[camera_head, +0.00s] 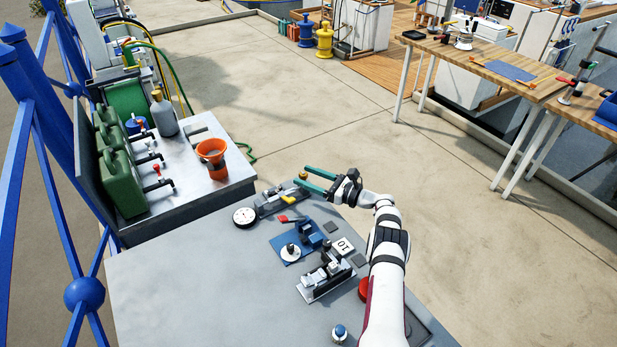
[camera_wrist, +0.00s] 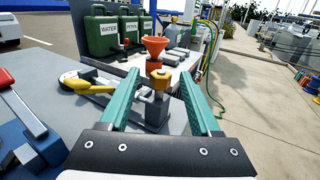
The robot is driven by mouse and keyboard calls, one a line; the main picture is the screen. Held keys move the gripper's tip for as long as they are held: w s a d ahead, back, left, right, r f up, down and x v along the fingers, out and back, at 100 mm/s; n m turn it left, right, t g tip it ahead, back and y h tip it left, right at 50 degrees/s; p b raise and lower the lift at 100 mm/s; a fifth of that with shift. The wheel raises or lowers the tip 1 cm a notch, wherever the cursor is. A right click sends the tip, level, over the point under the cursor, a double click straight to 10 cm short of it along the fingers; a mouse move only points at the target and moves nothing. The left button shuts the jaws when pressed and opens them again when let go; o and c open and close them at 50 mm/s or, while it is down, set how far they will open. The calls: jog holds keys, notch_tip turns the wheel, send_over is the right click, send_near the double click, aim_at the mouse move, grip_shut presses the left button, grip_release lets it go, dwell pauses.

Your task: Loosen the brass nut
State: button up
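The brass nut (camera_wrist: 160,80) sits on an upright grey post (camera_wrist: 155,108) in the wrist view. It is also a small gold spot near the bench's far edge in the head view (camera_head: 303,176). My gripper (camera_wrist: 158,77) is open, its two green fingers pointing at the nut. In the head view the finger tips (camera_head: 301,177) lie on either side of the nut. Gaps show on both sides of the nut, and I see no finger touching it. The nut's lower threads are too small to make out.
A yellow-handled fitting (camera_wrist: 82,86) lies left of the post. A red-handled part (camera_wrist: 24,112) is further left. An orange funnel (camera_head: 212,150) and green cans (camera_wrist: 103,34) stand on the metal stand behind. The front left of the grey bench (camera_head: 190,285) is clear.

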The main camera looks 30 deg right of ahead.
jog(key=v, duration=1.5)
jog(key=shift+s+d, duration=0.2)
jog(key=shift+s, duration=0.2)
